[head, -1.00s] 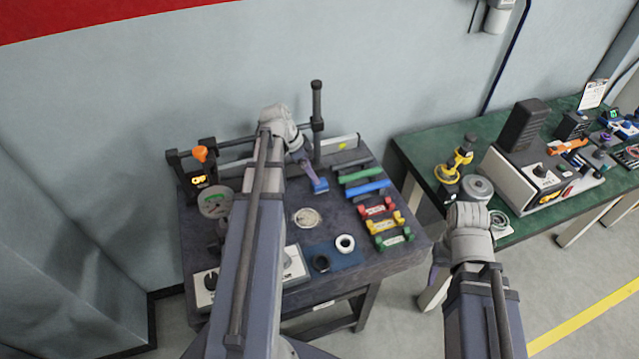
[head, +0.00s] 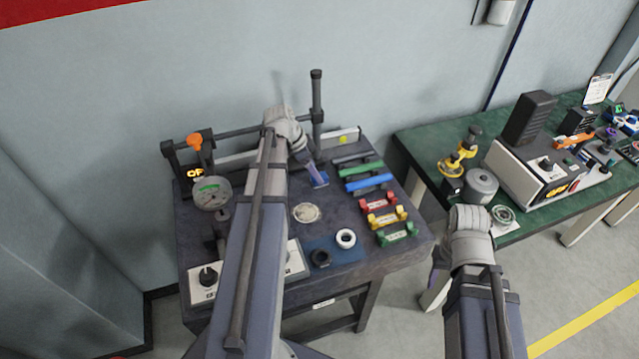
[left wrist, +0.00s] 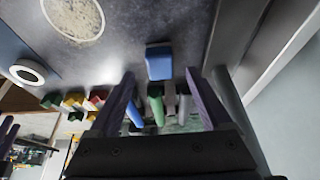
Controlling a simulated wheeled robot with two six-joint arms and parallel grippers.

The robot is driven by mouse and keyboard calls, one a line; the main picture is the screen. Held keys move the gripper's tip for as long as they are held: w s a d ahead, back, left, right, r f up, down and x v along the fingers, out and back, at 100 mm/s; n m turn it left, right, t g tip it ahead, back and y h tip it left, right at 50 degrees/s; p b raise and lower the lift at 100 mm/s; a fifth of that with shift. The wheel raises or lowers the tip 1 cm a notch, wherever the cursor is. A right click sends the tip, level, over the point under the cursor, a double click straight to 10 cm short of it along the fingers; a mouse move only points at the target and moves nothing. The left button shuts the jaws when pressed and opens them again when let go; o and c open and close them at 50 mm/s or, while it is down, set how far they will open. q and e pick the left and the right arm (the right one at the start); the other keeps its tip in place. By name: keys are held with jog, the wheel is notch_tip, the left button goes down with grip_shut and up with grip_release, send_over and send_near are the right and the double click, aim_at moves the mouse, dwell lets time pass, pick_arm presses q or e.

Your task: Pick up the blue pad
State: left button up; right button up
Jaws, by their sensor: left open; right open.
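The small blue pad (head: 319,178) lies on the dark table (head: 395,258), left of the bars. It also shows in the left wrist view (left wrist: 159,63), where it appears between the tips of my left gripper (left wrist: 160,76). That gripper is open and empty, its two purple fingers on either side in the picture; I cannot tell the remaining gap in depth. In the head view my left gripper (head: 311,163) is just above and behind the pad, partly hidden by its wrist. My right gripper (head: 440,272) is open, right of the table, mostly hidden by its own wrist.
A green bar (head: 362,169) and a blue bar (head: 369,182) lie right of the pad. Red (head: 378,204), yellow and green brackets sit in front of them. A round pale disc (head: 306,213) and a white ring (head: 345,238) are nearer. A post (head: 317,100) stands behind.

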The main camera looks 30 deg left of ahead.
pick_arm(q)
jog(key=b+x, duration=0.2)
jog(key=x, duration=0.1)
jog(key=shift+f, duration=0.2)
jog(key=shift+r, duration=0.1)
grip_shut()
dwell(0.4)
